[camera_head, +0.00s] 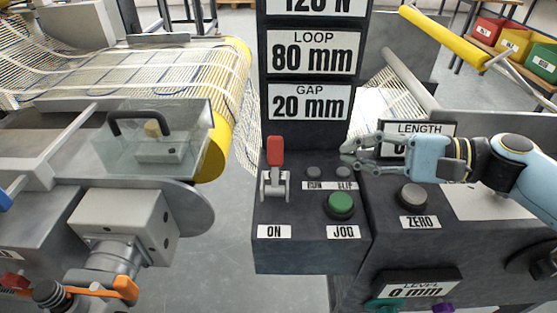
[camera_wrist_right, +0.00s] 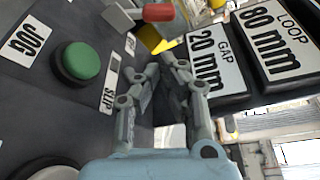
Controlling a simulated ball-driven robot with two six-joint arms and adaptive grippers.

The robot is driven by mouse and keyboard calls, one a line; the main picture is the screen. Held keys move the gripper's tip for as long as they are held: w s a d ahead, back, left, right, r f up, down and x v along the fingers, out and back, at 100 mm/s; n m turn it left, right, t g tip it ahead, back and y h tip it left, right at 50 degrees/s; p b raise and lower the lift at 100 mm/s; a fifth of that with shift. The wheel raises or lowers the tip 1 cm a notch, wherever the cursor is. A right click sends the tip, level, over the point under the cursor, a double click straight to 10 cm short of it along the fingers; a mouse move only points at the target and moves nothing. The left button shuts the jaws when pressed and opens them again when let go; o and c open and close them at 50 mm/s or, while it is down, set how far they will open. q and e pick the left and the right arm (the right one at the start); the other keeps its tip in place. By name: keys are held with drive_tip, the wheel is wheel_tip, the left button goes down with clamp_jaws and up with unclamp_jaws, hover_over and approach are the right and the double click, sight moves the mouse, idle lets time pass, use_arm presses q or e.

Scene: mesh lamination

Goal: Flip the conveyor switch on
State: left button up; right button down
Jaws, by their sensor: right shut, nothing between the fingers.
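The conveyor switch is a lever with a red handle (camera_head: 275,152) on a grey metal bracket, on the dark control panel above the ON label (camera_head: 274,231). The handle points up. My right gripper (camera_head: 345,152) is shut and empty, to the right of the lever and apart from it, near the small RUN and SLIP lamps. In the right wrist view, the shut fingers (camera_wrist_right: 164,66) lie below the red handle (camera_wrist_right: 158,12), with a gap between them. My left gripper is not in view.
The green JOG button (camera_head: 340,205) sits between the lever and my right arm, nearer the front. A grey ZERO button (camera_head: 412,195) lies under my right arm. The display column (camera_head: 308,133) rises behind the lever. A yellow-edged mesh roller (camera_head: 225,130) stands at left.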

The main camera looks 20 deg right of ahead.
sight(275, 162)
drive_tip(key=shift+a+f, duration=0.1)
drive_tip(key=shift+f, duration=0.3)
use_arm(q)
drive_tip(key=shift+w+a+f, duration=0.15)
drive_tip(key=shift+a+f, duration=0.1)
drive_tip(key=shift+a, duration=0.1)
use_arm(e)
drive_tip(key=shift+r, duration=0.1)
drive_tip(key=shift+w+a, duration=0.15)
drive_tip(key=shift+a, duration=0.05)
drive_tip(key=p+x, duration=0.1)
drive_tip(key=x, duration=0.7)
drive_tip(key=shift+w+a, duration=0.4)
drive_tip(key=shift+a, duration=0.25)
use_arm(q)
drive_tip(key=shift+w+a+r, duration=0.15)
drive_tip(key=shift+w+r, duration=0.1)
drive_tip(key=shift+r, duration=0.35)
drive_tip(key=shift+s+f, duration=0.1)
use_arm(e)
drive_tip(key=shift+f, duration=0.2)
